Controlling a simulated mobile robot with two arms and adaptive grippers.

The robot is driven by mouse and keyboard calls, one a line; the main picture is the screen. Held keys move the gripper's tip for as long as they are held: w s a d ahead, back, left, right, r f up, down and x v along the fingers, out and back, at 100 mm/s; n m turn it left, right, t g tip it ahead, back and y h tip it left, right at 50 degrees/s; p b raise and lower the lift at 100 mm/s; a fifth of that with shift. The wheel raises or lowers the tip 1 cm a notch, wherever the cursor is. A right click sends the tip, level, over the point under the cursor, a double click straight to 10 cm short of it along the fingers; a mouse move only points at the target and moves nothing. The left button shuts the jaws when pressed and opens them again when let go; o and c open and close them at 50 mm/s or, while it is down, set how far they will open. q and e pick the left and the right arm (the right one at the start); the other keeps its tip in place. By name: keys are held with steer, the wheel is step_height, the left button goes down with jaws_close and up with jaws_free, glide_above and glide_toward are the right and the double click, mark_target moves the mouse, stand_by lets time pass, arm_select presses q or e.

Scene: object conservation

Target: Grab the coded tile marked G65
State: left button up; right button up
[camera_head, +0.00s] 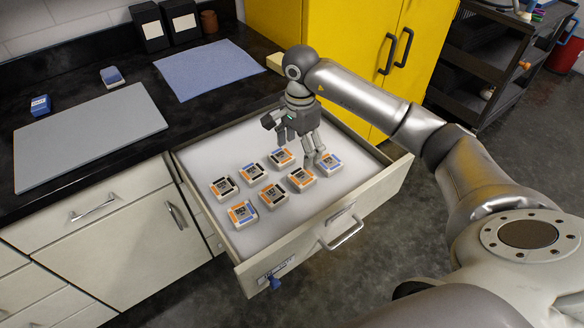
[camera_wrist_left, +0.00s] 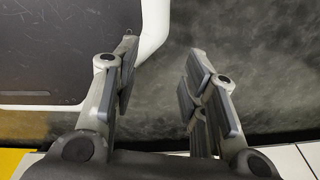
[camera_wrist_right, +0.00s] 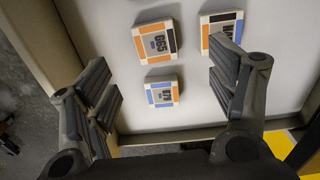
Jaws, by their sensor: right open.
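The tile marked G65 (camera_wrist_right: 157,42) lies flat on the white drawer floor, pale with an orange border and a black edge, its code legible in the right wrist view. In the head view it appears to be the tile (camera_head: 301,178) at the drawer's front right. A tile with blue and orange edges (camera_wrist_right: 162,92) lies just beside it. My left gripper (camera_wrist_left: 160,65) is open and empty, away from the drawer.
Several more tiles (camera_head: 242,213) lie in the left of the open drawer (camera_head: 372,200). The drawer walls surround them. The dark counter holds a grey board (camera_head: 90,135) and a blue cloth (camera_head: 207,68). A yellow cabinet (camera_head: 350,30) stands behind; the drawer's back right floor is clear.

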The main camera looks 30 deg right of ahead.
mark_target(301, 177)
steer(key=shift+s+f, duration=0.15)
steer(key=shift+f, duration=0.45)
steer(key=shift+s+f, duration=0.15)
steer(key=shift+f, duration=0.4)
steer(key=f, duration=0.2)
steer(key=shift+s+f, duration=0.2)
steer(key=shift+f, duration=0.1)
steer(key=shift+w+f+p, duration=0.15)
steer(key=shift+f+p, duration=0.2)
step_height(301, 177, down, 3)
steer(key=shift+d+f+p, duration=0.1)
steer(key=shift+f+p, duration=0.05)
steer(key=shift+p, duration=0.35)
steer(key=shift+f, duration=0.7)
steer(key=shift+c, duration=0.4)
steer(key=c, duration=1.1)
arm_select(q)
steer(key=shift+s+r, duration=0.9)
